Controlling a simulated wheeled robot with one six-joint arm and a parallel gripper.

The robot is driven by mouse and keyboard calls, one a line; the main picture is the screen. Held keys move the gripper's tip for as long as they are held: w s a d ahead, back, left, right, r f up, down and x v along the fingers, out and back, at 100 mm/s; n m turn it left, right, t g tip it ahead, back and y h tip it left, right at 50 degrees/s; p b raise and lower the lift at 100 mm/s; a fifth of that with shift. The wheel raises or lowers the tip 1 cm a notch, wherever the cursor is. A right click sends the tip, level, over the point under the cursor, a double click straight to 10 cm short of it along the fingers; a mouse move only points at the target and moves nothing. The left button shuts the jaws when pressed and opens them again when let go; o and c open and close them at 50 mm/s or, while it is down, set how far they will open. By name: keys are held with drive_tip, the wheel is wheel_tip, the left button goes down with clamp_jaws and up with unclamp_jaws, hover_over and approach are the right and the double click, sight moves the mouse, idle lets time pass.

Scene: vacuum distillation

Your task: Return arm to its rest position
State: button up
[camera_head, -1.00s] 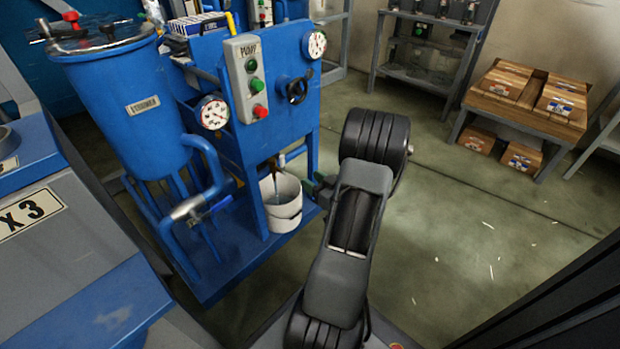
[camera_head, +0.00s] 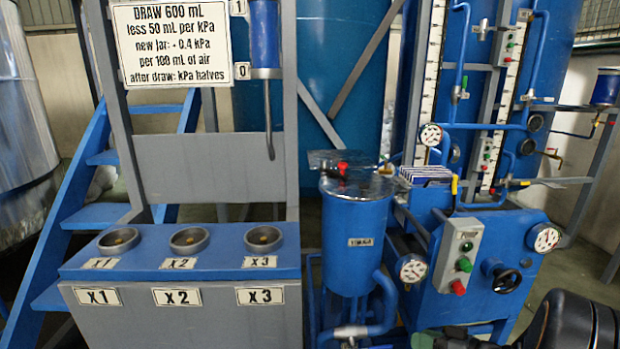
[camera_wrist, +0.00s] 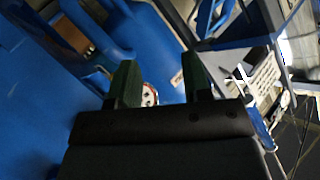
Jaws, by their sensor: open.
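My gripper (camera_wrist: 160,78) is open in the wrist view, its two dark green fingers apart with nothing held between them. Beyond the fingers are blue surfaces and a small, partly hidden white round dial. In the head view, a dark part of my arm (camera_head: 572,325) shows at the lower right corner. The gripper itself is not clearly visible there; most of the arm is outside the picture.
A blue pump stand with a control box (camera_head: 460,255) and gauges stands close to my arm. Left of it are a blue tank (camera_head: 355,245) and a bench with three round sockets (camera_head: 190,240). A sign (camera_head: 172,45) hangs above the bench. Blue stairs (camera_head: 100,215) are at left.

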drive_tip(key=s+a+r+g+h+p, duration=0.2)
drive_tip(key=s+a+r+g+p, duration=0.15)
drive_tip(key=a+r+p, duration=0.4)
drive_tip(key=s+a+r+g+h+p, duration=0.1)
drive_tip(key=s+a+r+g+p, duration=0.3)
drive_tip(key=r, duration=0.6)
wheel_tip(320, 180, up, 16)
drive_tip(key=s+m+t+h+p, duration=0.1)
drive_tip(key=s+m+h+p, duration=0.1)
drive_tip(key=h+p, duration=0.5)
drive_tip(key=p, duration=0.6)
drive_tip(key=shift+a+r+m, duration=0.15)
drive_tip(key=shift+m, duration=0.15)
